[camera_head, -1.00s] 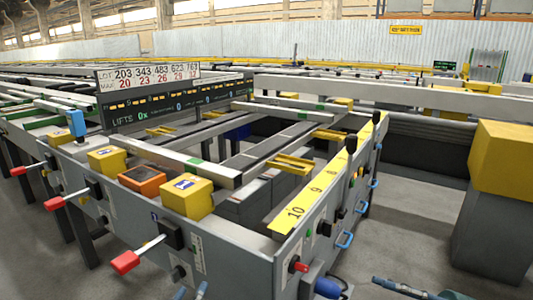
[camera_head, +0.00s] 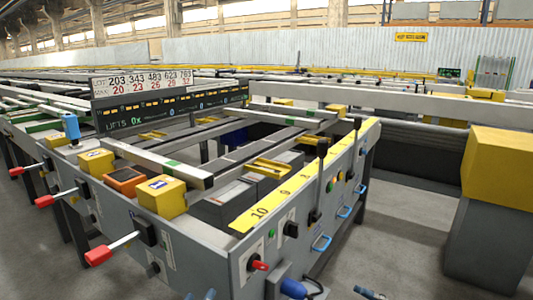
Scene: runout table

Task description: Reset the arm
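My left gripper (camera_head: 199,295) shows only as two small blue-grey tips at the bottom edge, in front of the runout table's front panel. The tips stand apart with a gap and nothing visible between them. My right gripper (camera_head: 370,293) shows only as a small blue-grey piece at the bottom edge, over the floor right of the table. Its fingers are mostly cut off, so its opening cannot be told. Both arms are out of view below. The runout table (camera_head: 205,250) fills the middle and left, and neither gripper visibly touches it.
Red-tipped levers (camera_head: 98,256) stick out from the table's front. Black-knobbed levers (camera_head: 322,147) and blue handles (camera_head: 321,243) line its right side. A blue plug (camera_head: 293,288) sits at the near corner. A yellow-topped grey block (camera_head: 500,165) stands right. Floor between is clear.

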